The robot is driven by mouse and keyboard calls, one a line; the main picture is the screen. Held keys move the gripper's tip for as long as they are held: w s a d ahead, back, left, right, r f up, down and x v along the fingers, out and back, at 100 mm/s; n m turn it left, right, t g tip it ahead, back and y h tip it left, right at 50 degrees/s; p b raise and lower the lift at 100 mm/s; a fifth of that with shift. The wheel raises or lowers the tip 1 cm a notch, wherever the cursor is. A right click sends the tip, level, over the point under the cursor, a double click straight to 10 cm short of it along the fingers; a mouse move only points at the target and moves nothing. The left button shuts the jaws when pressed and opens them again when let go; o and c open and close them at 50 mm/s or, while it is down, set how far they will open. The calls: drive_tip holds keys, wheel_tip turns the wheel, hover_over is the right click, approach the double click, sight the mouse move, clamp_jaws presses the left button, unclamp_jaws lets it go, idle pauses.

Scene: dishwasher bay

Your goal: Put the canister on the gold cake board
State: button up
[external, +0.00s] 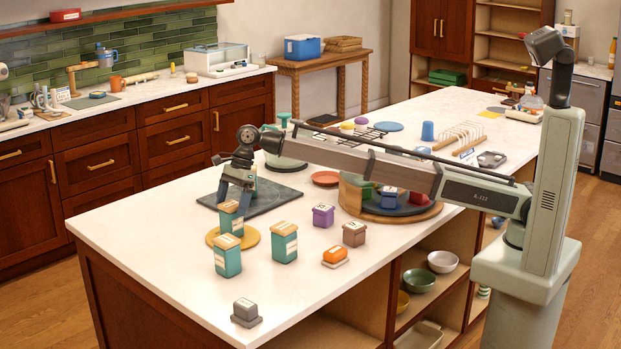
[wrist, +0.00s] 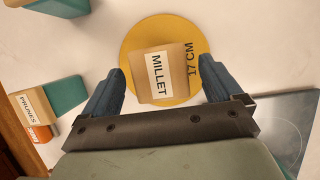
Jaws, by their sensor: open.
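A teal canister with a tan lid (external: 231,220) stands upright on the round gold cake board (external: 249,239). In the wrist view its lid (wrist: 176,86) reads MILLET, and the gold board (wrist: 160,28) around it is marked 17 CM. My gripper (external: 235,198) is open just above the canister. In the wrist view my fingers (wrist: 160,85) are to either side of the lid, with visible gaps. Two similar teal canisters stand nearby, one in front (external: 228,258) and one to the right (external: 284,244). In the wrist view, one lid reads PRUNES (wrist: 32,104).
A dark slab (external: 280,200) lies behind the board. A purple canister (external: 323,215), a brown one (external: 354,234), an orange block (external: 335,256) and a grey block (external: 246,311) stand on the counter. A turntable with several blocks (external: 426,214) is to the right. The front-left counter is clear.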

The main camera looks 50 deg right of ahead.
drive_tip(key=v, duration=1)
drive_tip(key=shift+r, duration=0.15)
drive_tip(key=shift+d, duration=0.1)
